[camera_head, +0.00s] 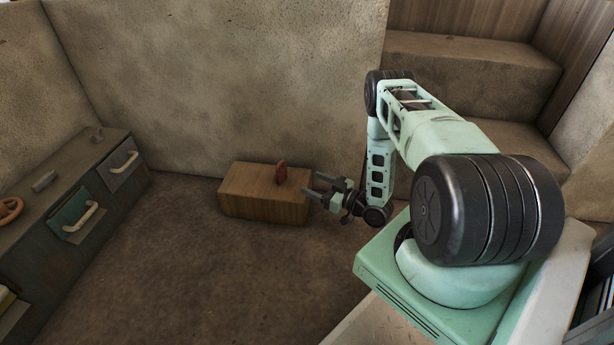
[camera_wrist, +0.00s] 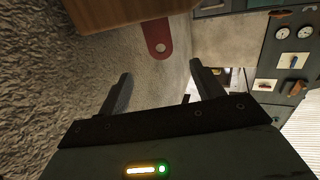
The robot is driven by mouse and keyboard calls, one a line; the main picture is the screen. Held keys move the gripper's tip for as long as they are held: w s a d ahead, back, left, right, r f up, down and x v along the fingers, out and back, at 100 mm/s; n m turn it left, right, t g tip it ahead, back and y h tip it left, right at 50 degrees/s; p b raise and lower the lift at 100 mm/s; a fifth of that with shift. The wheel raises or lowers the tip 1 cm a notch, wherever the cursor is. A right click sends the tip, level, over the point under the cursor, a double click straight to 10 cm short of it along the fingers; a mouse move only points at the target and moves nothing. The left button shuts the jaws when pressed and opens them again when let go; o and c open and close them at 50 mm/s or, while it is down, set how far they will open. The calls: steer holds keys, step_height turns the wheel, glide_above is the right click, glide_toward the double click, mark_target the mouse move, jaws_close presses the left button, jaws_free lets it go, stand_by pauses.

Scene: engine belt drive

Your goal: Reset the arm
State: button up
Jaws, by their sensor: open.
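My mint-green arm reaches forward and bends down, and my gripper (camera_head: 314,186) is at its end, pointing left. The gripper is open, and nothing is between its fingers. In the wrist view the two fingers (camera_wrist: 160,88) stand wide apart. A wooden box (camera_head: 262,194) stands on the floor by the wall, just left of the fingertips. A small red piece (camera_head: 281,173) stands upright on top of the box, apart from the gripper. In the wrist view the red piece (camera_wrist: 157,36) shows beyond the fingers, beside the wooden box (camera_wrist: 115,12).
A dark cabinet (camera_head: 60,215) with handles and a wheel stands along the left wall. Panels with dials (camera_wrist: 285,55) show at right in the wrist view. Stone steps (camera_head: 470,65) rise behind my arm. The floor (camera_head: 215,270) between cabinet and box is clear.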

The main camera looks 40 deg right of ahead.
stand_by(0.7)
steer(key=w+a+r+n+g+p, duration=0.2)
steer(key=w+a+r+g+p, duration=0.3)
steer(key=w+a+r, duration=0.9)
steer(key=s+a+r+g+h+p, duration=0.1)
steer(key=s+a+r+g+p, duration=0.35)
steer(key=a+r, duration=0.85)
steer(key=s+a+r+n+g+h, duration=0.1)
steer(key=s+a+r+g, duration=0.1)
steer(key=s+a+r, duration=0.5)
steer(key=s+a+r+n+g, duration=0.1)
steer(key=s+r+g, duration=0.3)
steer(key=s, duration=0.6)
steer(key=s+r+g+h+p, duration=0.1)
steer(key=s+r, duration=0.2)
steer(key=s, duration=0.3)
steer(key=s+a+r+p, duration=0.1)
steer(key=s+r, duration=0.1)
steer(key=s, duration=0.4)
steer(key=s+r+g+h+p, duration=0.1)
steer(key=s+r, duration=0.2)
steer(key=s, duration=0.3)
step_height(320, 180, up, 38)
steer(key=p, duration=3.8)
steer(key=shift+f+n, duration=0.2)
steer(key=shift+n, duration=0.1)
steer(key=shift+d, duration=0.1)
